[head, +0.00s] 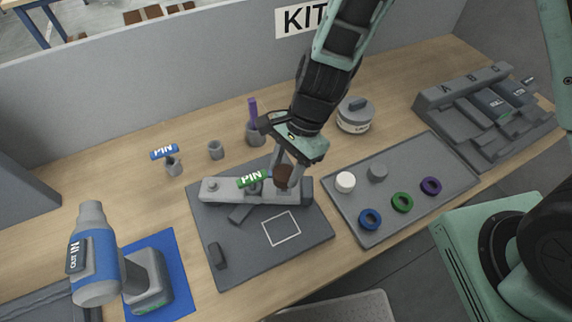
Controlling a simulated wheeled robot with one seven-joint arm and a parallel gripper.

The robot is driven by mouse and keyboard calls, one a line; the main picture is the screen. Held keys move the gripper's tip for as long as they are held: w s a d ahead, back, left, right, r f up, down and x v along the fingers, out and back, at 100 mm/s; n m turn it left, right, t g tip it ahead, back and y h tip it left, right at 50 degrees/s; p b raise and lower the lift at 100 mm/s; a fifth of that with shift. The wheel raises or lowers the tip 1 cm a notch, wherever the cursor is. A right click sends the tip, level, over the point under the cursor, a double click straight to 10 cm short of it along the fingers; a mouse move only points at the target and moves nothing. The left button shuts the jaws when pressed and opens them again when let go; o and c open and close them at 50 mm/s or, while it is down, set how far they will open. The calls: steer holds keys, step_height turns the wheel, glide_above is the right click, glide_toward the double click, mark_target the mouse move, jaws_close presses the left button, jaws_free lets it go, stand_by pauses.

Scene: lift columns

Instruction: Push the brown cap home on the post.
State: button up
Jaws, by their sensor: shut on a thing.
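The brown cap (283,173) is between the fingers of my gripper (283,177), near the right end of the grey bar-shaped fixture (228,190). My gripper is shut on the cap from above. The post is hidden beneath the cap and fingers, so I cannot tell how far down the cap sits. The fixture lies on a dark grey mat (262,262).
Small cups and a lidded pot (354,116) stand behind. A blue drill (97,262) stands front left.

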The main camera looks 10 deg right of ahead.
steer(key=shift+f, duration=0.25)
steer(key=shift+f+b, duration=0.2)
steer(key=shift+b, duration=0.15)
steer(key=shift+f, duration=0.15)
stand_by(0.9)
steer(key=o, duration=1.5)
steer(key=shift+o, duration=0.2)
steer(key=shift+r, duration=0.25)
steer(key=shift+r+p, duration=0.8)
steer(key=shift+p, duration=0.2)
steer(key=shift+r, duration=0.1)
